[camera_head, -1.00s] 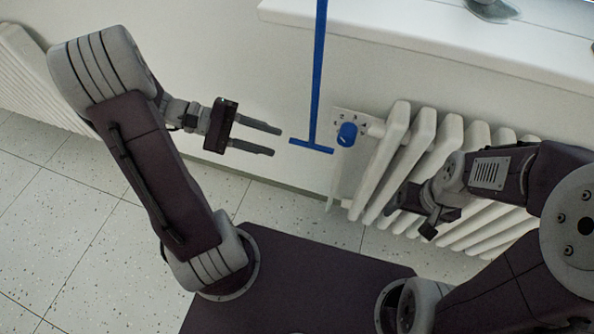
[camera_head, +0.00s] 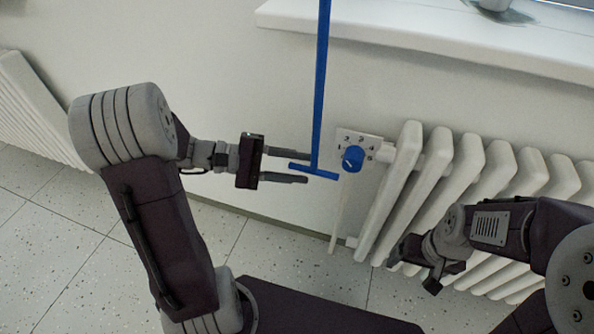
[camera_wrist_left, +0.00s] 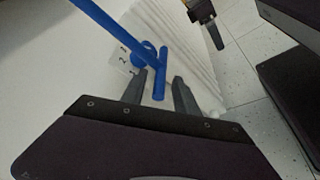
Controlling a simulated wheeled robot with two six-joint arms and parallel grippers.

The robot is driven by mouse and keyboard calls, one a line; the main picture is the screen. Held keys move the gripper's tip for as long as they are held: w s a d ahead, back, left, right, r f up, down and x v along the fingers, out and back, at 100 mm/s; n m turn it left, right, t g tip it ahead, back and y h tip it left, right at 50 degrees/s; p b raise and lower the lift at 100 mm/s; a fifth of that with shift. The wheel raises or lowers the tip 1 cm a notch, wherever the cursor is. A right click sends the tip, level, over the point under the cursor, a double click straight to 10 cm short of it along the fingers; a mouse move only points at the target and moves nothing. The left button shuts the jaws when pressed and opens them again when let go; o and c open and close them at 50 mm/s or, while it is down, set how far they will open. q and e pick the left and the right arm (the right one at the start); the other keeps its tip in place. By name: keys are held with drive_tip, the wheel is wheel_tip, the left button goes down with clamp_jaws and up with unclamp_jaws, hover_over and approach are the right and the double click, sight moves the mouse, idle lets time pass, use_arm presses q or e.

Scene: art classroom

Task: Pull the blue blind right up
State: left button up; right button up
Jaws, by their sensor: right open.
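The blue blind pull (camera_head: 319,100) is a long blue strap or rod hanging from above, with a crossbar (camera_head: 318,172) at its lower end. The blind itself is out of view. My left gripper (camera_head: 306,168) is open, with its fingers pointing right, one on each side of the crossbar's left part in the head view. In the left wrist view the crossbar (camera_wrist_left: 160,84) shows between the two fingertips (camera_wrist_left: 162,82). I cannot tell whether a finger touches it. My right gripper (camera_head: 412,268) is open and empty in front of the radiator.
A white radiator (camera_head: 460,180) stands against the wall. Its blue valve knob (camera_head: 353,158) on a numbered plate is just right of the crossbar. A white window sill (camera_head: 420,35) juts out above. Another radiator (camera_head: 35,110) is at the far left.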

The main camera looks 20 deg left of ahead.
use_arm(q)
clamp_jaws()
idle(1.4)
